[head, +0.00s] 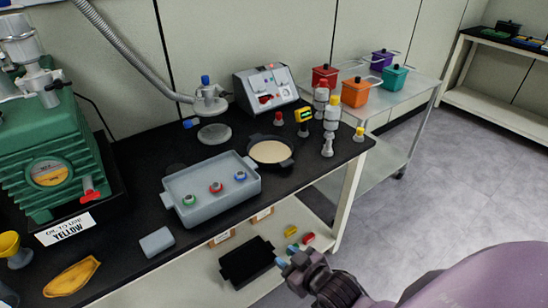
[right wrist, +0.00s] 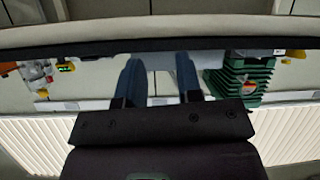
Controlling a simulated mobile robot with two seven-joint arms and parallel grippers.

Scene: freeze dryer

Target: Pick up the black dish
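A round black dish (head: 286,162) with side handles and a pale beige filling sits on the black bench top, right of the grey tray. A second black thing, a rectangular black tray (head: 246,264), lies on the lower shelf. My right gripper (head: 281,264) is in front of the bench, below the round dish in the head view and apart from it. In the right wrist view its two blue fingers (right wrist: 158,70) are spread with nothing between them. My left gripper is not in view.
A grey tray (head: 220,203) with several coloured-topped items stands left of the dish. Red and yellow-topped valves (head: 328,147) stand to its right, a grey control box (head: 267,87) behind. A green pump (head: 50,160) is at left. Small coloured blocks (head: 292,249) lie on the lower shelf.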

